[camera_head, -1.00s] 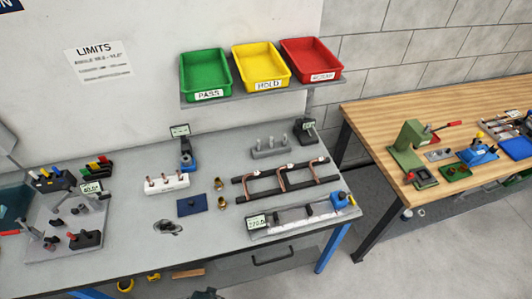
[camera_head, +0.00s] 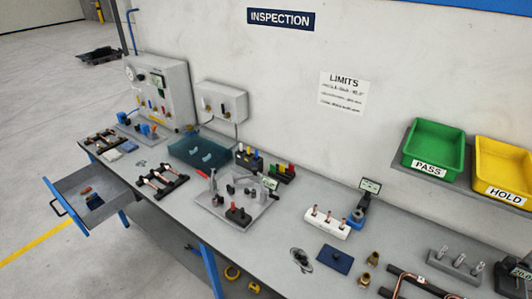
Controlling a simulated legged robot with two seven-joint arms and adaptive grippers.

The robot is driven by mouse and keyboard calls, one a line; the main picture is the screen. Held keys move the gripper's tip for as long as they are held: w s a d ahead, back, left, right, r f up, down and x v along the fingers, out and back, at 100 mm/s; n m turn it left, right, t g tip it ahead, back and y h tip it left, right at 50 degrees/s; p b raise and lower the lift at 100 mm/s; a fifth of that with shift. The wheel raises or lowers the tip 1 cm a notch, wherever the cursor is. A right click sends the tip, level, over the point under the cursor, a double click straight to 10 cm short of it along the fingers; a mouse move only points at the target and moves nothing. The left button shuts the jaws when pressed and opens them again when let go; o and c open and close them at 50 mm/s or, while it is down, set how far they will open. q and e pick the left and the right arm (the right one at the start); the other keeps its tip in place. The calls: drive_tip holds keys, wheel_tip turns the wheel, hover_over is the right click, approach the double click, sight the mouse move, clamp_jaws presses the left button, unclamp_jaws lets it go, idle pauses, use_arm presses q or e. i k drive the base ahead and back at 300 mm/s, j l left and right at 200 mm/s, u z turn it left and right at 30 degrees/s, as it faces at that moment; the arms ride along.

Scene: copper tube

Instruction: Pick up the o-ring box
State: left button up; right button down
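I cannot tell for certain which thing is the o-ring box. No label for it can be read. An open drawer (camera_head: 66,192) at the left end of the bench holds small items, among them a dark blue one (camera_head: 95,202) and a reddish one (camera_head: 86,190), too small to identify. A translucent teal bin (camera_head: 199,150) with pale pieces stands at the back of the bench. Neither of my grippers is in view.
The grey bench (camera_head: 150,205) carries a fixture plate (camera_head: 235,200), a white block with copper pins (camera_head: 327,223), a dark blue pad (camera_head: 334,259) and copper tube racks (camera_head: 160,181). A test panel (camera_head: 160,90) stands at the back left. Open floor lies left of the drawer.

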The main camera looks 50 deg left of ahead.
sight(95, 204)
drive_tip(key=u, duration=3.25)
drive_tip(key=i+z, duration=0.15)
drive_tip(key=z, duration=0.4)
drive_tip(key=i+j+z, duration=0.5)
drive_tip(key=i+j, duration=0.15)
drive_tip(key=j, duration=0.15)
drive_tip(key=i+j+z, duration=0.2)
drive_tip(key=j, duration=0.25)
drive_tip(key=i, duration=0.05)
